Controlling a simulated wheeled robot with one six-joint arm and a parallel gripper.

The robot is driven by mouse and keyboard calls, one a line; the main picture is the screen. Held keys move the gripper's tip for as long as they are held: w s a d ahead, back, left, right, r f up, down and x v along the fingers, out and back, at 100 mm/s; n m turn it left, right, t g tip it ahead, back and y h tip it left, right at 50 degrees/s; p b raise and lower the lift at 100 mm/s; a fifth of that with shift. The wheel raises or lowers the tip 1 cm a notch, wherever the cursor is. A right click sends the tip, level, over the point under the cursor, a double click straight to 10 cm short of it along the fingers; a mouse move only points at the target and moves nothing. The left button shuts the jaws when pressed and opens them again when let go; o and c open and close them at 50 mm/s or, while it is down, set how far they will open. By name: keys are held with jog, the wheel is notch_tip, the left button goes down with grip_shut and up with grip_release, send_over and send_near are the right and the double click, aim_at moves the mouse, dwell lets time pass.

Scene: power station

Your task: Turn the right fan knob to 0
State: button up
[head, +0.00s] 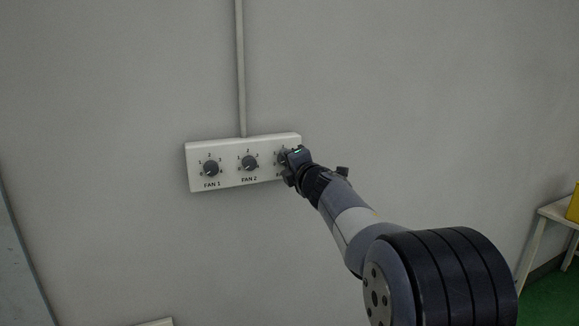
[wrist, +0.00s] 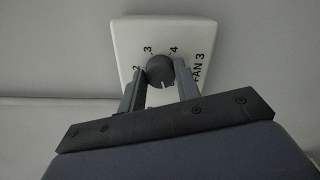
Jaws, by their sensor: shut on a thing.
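The white fan panel (head: 228,178) is on the wall with three round dark knobs. The right knob, FAN 3, is mostly hidden by my gripper (head: 287,160) in the head view. In the wrist view the grey FAN 3 knob (wrist: 159,69) sits between the two fingers of my gripper (wrist: 159,80), which is shut on it. Labels 2, 3 and 4 show around its left and top. Its white mark points down in that view, away from 3; labels 0 and 1 are not visible there.
The FAN 1 knob (head: 211,168) and FAN 2 knob (head: 249,163) are left of my gripper on the same panel. A conduit (head: 240,70) runs up from the panel. A table (head: 545,222) stands at far right. The wall around the panel is clear.

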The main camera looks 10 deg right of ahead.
jog(key=shift+n+b, duration=0.3)
jog(key=shift+n, duration=0.9)
jog(key=o, duration=1)
jog(key=shift+c, duration=0.2)
jog(key=s+d+b, duration=0.1)
jog(key=s+d, duration=0.1)
jog(key=s, duration=0.8)
jog(key=shift+s, duration=0.3)
jog(key=shift+w, duration=0.15)
jog(key=w+a+p, duration=0.1)
jog(key=w+a, duration=0.1)
jog(key=w, duration=0.8)
jog(key=shift+w, duration=0.2)
